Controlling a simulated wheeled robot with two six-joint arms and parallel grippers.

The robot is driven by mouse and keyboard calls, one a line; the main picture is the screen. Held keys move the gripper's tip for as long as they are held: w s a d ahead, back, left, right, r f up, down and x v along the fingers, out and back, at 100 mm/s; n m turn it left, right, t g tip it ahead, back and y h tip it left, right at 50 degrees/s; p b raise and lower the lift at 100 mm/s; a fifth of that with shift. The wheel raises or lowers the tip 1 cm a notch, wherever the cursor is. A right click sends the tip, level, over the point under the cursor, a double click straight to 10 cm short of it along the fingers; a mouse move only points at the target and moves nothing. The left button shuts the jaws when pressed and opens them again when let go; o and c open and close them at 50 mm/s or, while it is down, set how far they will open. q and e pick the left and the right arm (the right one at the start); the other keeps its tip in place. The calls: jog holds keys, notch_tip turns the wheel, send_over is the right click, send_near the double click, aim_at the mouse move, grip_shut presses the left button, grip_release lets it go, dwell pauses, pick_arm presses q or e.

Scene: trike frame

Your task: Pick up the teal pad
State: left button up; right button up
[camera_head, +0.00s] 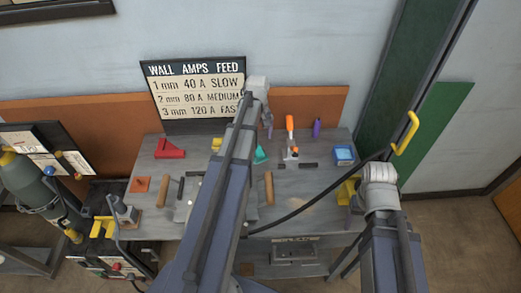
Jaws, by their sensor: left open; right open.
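A small teal piece (261,154), which looks like the teal pad, lies on the grey workbench (315,205), right of my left arm and partly hidden by it. My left gripper (267,121) is small in view, open, above the back of the bench and just beyond the teal piece in the picture. My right gripper (356,204) is by the bench's right edge, well apart from the teal piece. It is open, but its fingers are hard to make out.
An orange-handled tool (290,125), a purple item (316,127) and a blue tray (344,154) stand to the right. A dark cable crosses the bench's right half. A sign (197,90) stands behind.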

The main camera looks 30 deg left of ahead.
aim_at(258, 149)
pick_arm(q)
jog(key=shift+f+b, duration=3.95)
jog(key=shift+f, duration=0.05)
jog(key=shift+r, duration=0.1)
jog(key=c, duration=1.3)
notch_tip(258, 149, up, 10)
jog(key=p, duration=1)
jog(key=shift+r, duration=0.1)
